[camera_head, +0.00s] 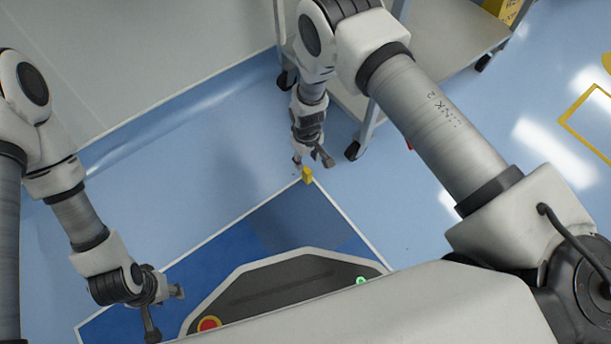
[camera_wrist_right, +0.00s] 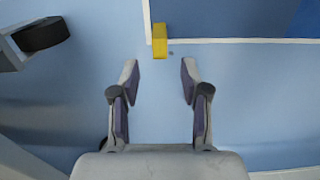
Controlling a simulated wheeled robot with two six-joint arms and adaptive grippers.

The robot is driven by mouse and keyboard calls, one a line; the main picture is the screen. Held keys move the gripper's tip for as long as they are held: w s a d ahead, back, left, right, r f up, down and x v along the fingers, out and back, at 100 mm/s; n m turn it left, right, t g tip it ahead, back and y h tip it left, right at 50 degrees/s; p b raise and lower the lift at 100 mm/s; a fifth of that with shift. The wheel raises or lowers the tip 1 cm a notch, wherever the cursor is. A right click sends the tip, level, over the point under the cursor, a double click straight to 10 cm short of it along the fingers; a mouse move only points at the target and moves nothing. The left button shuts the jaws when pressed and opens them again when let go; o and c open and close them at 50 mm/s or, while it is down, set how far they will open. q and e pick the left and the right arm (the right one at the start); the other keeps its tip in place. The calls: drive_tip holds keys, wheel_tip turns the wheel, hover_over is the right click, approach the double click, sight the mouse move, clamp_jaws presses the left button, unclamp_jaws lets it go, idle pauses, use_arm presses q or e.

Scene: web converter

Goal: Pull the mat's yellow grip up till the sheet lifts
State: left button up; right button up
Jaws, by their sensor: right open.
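The blue mat (camera_head: 215,257) with a white border lies on the floor, partly hidden by my own base. Its yellow grip (camera_head: 308,175) sits at the far corner of the mat. In the right wrist view the yellow grip (camera_wrist_right: 160,41) is just beyond the fingertips, at the mat's white edge. My right gripper (camera_head: 314,160) is open and empty, close to the grip. It also shows open in the right wrist view (camera_wrist_right: 160,72), with the grip ahead of the gap between its fingers. My left gripper (camera_head: 165,305) is low over the mat's left part; its fingers look apart and empty.
A grey wheeled cart (camera_head: 425,60) stands behind and right of my right arm, its caster (camera_head: 353,150) near the gripper. A caster (camera_wrist_right: 42,34) also shows in the right wrist view. A pale wall or panel (camera_head: 150,50) is at the back left.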

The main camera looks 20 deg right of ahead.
sight(307, 170)
wheel_tip(307, 170, down, 7)
drive_tip(key=b, duration=0.4)
use_arm(q)
drive_tip(key=f, duration=0.4)
drive_tip(key=shift+w+f, duration=0.3)
drive_tip(key=shift+f, duration=0.05)
use_arm(e)
drive_tip(key=shift+r, duration=0.1)
clamp_jaws()
